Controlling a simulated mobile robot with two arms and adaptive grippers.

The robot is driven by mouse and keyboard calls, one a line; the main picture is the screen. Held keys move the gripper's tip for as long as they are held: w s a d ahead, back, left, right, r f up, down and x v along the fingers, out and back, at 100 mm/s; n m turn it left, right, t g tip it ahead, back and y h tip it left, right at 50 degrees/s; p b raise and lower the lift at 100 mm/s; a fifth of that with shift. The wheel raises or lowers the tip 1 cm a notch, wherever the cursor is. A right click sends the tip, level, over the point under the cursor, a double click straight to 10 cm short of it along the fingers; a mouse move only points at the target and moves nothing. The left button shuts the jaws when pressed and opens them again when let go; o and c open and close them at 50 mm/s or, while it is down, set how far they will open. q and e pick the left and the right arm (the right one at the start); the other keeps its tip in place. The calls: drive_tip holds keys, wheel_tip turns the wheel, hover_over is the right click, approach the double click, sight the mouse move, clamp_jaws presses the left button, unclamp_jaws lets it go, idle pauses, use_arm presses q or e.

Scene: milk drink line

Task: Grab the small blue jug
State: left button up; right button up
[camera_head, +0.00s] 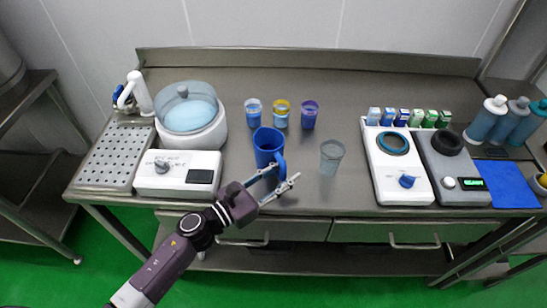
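The small blue jug (266,142) stands upright on the steel table, near its front edge and left of the middle. Its handle points toward the front right. My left gripper (283,177) reaches in from the front left, at the handle side of the jug. Its two fingers are spread apart, with the lower part of the handle appearing between them. I cannot tell whether a finger touches the handle. My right gripper is out of view.
A clear grey cup (331,157) stands close to the right of the jug. Three small cups (280,114) stand behind it. A white heater unit (178,174) is at left. A white device (397,165) and small cartons are at right.

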use_arm(q)
clamp_jaws()
idle(0.5)
drive_tip(key=shift+r, duration=0.15)
